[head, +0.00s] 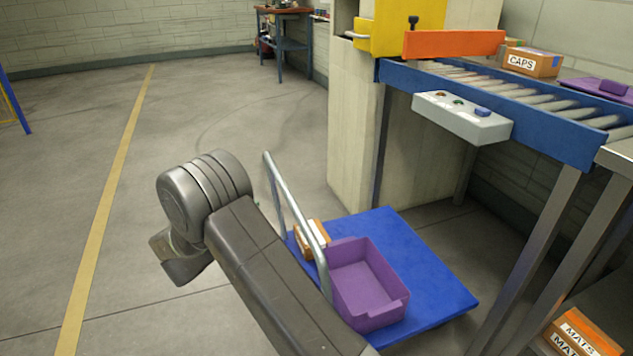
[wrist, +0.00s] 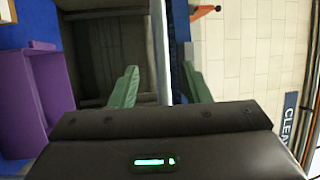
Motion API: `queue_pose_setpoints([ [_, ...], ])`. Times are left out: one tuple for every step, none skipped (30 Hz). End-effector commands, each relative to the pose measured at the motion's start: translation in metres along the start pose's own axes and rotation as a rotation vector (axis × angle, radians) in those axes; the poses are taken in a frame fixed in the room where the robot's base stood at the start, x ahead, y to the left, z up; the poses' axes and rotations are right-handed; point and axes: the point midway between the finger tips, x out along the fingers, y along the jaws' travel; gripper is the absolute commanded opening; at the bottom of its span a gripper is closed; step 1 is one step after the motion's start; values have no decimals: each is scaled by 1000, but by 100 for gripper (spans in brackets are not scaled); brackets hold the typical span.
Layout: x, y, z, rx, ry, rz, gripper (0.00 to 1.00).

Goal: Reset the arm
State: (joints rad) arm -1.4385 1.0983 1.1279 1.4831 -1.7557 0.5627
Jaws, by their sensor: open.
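My gripper (wrist: 161,86) shows in the wrist view with its two green fingers apart and nothing between them. In the head view my arm reaches up from the bottom centre and bends at a large grey joint, left of the blue cart (head: 428,268). The fingers cannot be made out in that view. In the wrist view the scene appears turned on its side, with a purple bin (wrist: 28,95) at the left, clear of the fingers.
The cart carries a purple bin (head: 365,286) and a small box (head: 306,236), with a metal handle beside my arm. A MATS box (head: 578,338) is lower right.

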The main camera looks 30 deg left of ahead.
Motion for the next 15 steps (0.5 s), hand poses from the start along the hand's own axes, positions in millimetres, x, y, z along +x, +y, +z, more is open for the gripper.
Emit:
queue_pose_setpoints([
  [4,1,0,0,1,0,43],
  [8,1,0,1,2,0,43],
  [13,1,0,1,2,0,43],
  [18,1,0,1,4,0,43],
  [23,1,-1,1,5,0,43],
  [30,2,-1,1,4,1,43],
  [36,2,-1,1,4,1,43],
  [42,2,-1,1,5,0,43],
  [50,2,-1,1,5,0,43],
  [56,2,-1,2,4,1,43],
  [62,2,-1,2,5,1,43],
  [70,2,-1,1,5,0,43],
  [76,3,-1,1,4,0,43],
  [82,3,-1,1,5,1,43],
  [90,2,-1,0,5,1,43],
])
